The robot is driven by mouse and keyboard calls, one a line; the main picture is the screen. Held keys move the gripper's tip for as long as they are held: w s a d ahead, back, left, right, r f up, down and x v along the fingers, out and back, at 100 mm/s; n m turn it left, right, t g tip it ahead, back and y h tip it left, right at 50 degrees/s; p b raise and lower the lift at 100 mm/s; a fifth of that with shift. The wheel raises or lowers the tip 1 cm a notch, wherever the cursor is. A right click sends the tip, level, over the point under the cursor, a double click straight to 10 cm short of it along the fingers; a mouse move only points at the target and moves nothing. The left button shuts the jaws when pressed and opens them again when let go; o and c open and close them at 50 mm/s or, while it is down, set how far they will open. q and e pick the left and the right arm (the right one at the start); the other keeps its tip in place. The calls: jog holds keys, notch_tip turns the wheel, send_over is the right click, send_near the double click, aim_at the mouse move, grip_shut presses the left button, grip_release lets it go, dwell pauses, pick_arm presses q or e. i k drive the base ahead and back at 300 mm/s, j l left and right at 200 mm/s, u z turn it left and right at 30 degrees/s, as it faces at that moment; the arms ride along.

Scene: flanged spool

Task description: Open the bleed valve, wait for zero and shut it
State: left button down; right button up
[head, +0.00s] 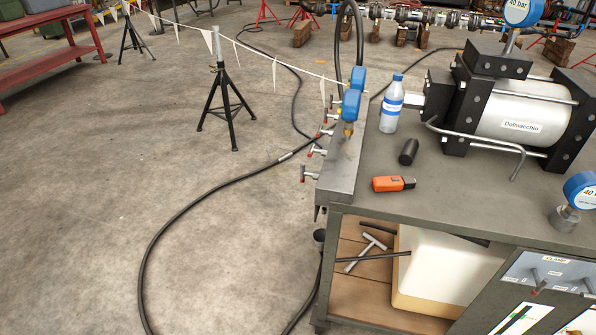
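Neither of my grippers shows in the head view. A manifold block (342,165) runs along the left edge of the bench, with several small T-handled valves (312,174) with red parts sticking out to its left. I cannot tell which one is the bleed valve, or whether any is open. Two blue gauges or fittings (351,105) stand on the block, their faces turned away. A blue-rimmed gauge (522,10) marked 40 bar is cut off at the top right. Another 40 bar gauge (580,190) stands at the right edge. No needle is readable.
The bench top (450,190) carries a pump labelled Dolmacchio (520,115), a bottle (391,105), a black cylinder (408,151) and an orange tool (393,184). A hose (190,207) crosses the floor. A black stand (228,105) holds a pennant line. Open floor lies left.

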aim_at(304, 173)
jog(key=z, duration=0.7)
jog(key=i+j+z, duration=0.2)
jog(key=z, duration=0.25)
jog(key=i+j+z, duration=0.1)
jog(key=j+z, duration=0.7)
jog(key=z, duration=0.15)
jog(key=j+z, duration=0.95)
jog(key=l, duration=0.1)
